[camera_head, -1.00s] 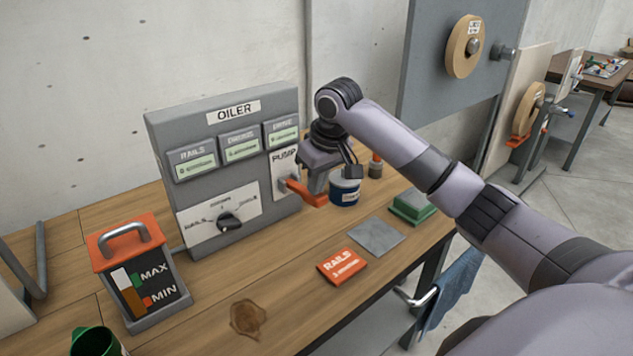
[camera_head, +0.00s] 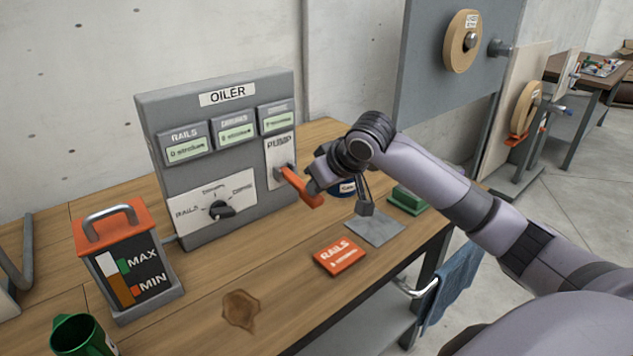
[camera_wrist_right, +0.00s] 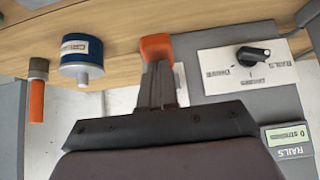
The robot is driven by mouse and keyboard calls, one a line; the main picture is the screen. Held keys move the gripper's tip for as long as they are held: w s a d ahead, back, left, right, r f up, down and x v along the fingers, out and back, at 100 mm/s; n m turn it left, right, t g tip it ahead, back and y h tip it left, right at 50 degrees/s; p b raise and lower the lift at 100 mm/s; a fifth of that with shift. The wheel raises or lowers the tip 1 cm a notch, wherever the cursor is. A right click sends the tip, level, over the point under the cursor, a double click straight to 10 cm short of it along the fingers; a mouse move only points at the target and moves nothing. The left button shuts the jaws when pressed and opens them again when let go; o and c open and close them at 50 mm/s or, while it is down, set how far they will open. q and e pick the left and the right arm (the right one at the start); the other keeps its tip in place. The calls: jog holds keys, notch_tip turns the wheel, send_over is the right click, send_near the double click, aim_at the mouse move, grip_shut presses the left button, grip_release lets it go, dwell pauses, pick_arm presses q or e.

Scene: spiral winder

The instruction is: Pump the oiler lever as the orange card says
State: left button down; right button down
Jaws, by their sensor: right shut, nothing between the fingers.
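The grey oiler box (camera_head: 205,117) stands on the bench with a PUMP plate and an orange lever (camera_head: 303,190) sloping down out of it. My right gripper (camera_head: 318,179) is shut and empty, close beside the lever; my wrist partly hides it. In the right wrist view the closed fingers (camera_wrist_right: 157,88) lie in line with the orange lever end (camera_wrist_right: 157,46); contact cannot be told. The orange card (camera_head: 339,257) lies flat, reading RAILS, with its stroke number unclear. The selector knob (camera_head: 221,210) has three labels; its exact setting is unclear. The RAILS counter (camera_wrist_right: 287,139) reads 0 strokes. My left gripper is out of view.
An orange-topped reservoir marked MAX and MIN (camera_head: 128,262) and a green cup (camera_head: 82,337) stand at left. A blue tin (camera_head: 342,188) is partly hidden behind my wrist. A grey plate (camera_head: 374,231) and green block (camera_head: 406,199) lie at right.

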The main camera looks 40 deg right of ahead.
aim_at(318, 199)
jog(key=shift+s+f+t, duration=0.2)
jog(key=shift+f+t, duration=0.4)
jog(key=shift+f, duration=0.25)
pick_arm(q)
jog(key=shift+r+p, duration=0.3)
pick_arm(e)
jog(key=shift+f, duration=0.7)
